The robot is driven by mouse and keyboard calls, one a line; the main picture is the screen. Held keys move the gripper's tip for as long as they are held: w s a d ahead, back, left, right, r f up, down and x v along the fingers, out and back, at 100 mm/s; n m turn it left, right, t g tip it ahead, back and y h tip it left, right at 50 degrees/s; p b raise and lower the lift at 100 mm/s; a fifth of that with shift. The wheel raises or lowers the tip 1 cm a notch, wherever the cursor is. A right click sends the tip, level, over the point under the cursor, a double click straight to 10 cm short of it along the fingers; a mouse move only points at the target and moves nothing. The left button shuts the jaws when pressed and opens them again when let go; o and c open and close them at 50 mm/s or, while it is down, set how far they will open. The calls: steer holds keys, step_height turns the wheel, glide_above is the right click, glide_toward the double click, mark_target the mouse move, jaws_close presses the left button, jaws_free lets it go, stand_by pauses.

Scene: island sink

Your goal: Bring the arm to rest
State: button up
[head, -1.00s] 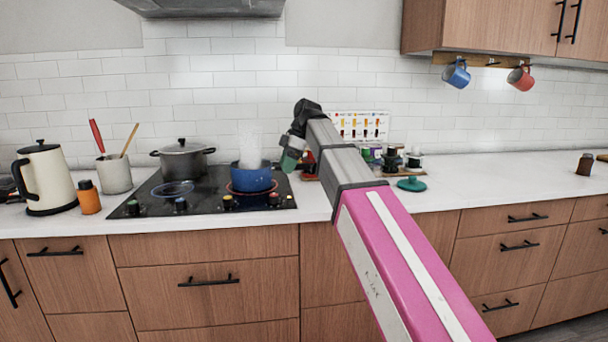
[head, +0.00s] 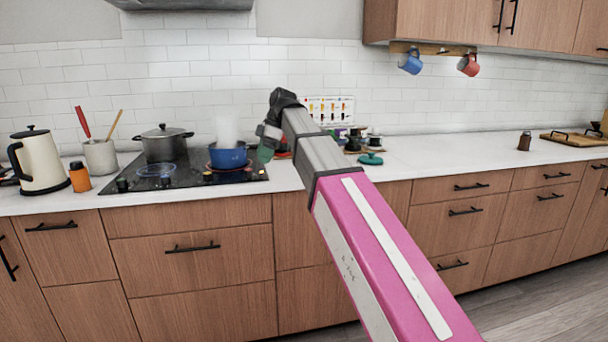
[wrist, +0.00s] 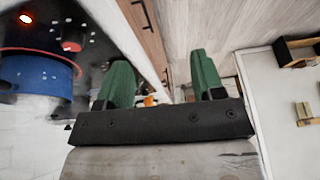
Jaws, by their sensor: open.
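My arm reaches out over the counter (head: 440,148), with its wrist bent at the far end. My gripper (wrist: 160,75) shows in the wrist view as two green fingers set well apart, with nothing held between them. In the head view the gripper hangs at the arm's end just right of the blue pot (head: 227,158), partly hidden by the wrist. I cannot tell if it touches the pot. In the wrist view the blue pot (wrist: 38,85) is at the left, apart from the fingers.
A steaming blue pot and a dark lidded pot (head: 163,146) stand on the black cooktop (head: 190,178). A cream kettle (head: 42,165) and orange bottle (head: 80,178) are at left. A teal lid (head: 370,159) lies right of my arm. Open floor (head: 540,315) shows at lower right.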

steer(key=d+f+m+t+h, duration=0.1)
steer(key=d+f+m, duration=0.5)
steer(key=f, duration=0.7)
steer(key=d+f+m+h, duration=0.1)
steer(key=d+f+m, duration=0.3)
steer(key=d+f, duration=0.7)
steer(key=s+d+f+m+h, duration=0.1)
steer(key=s+d+f+m, duration=0.4)
steer(key=f, duration=0.6)
steer(key=s+d+f+m+h, duration=0.1)
steer(key=s+d+f+m, duration=0.4)
steer(key=f, duration=0.7)
steer(key=s+d, duration=0.2)
steer(key=d, duration=0.2)
steer(key=shift+s+d+m+t, duration=0.25)
steer(key=shift+s+m+t, duration=0.05)
steer(key=shift+f, duration=0.1)
